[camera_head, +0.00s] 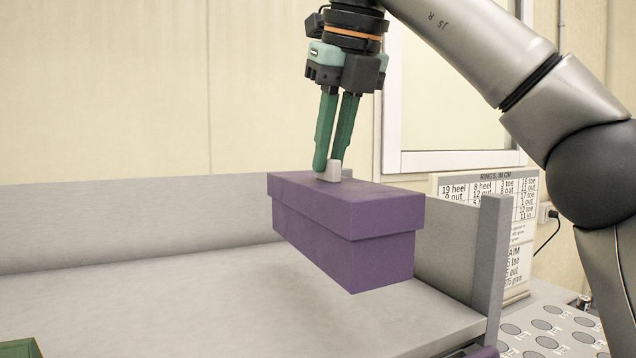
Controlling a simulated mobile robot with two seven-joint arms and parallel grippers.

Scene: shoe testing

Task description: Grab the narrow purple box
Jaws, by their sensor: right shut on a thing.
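The narrow purple box (345,235) has an overhanging lid with a small light-grey knob (330,172) on top. It hangs tilted above the grey shelf surface, its near end lower than its far end. My right gripper (329,165) comes down from above and is shut on the knob, with its green fingers on either side. My left gripper is not in view.
The grey shelf (200,315) has a back wall (120,225) and a right side wall (490,255). Part of a green item (20,348) shows at lower left. A purple edge (484,352) shows at bottom right. A sign with numbers (488,200) and a surface with grey discs (550,325) are at right.

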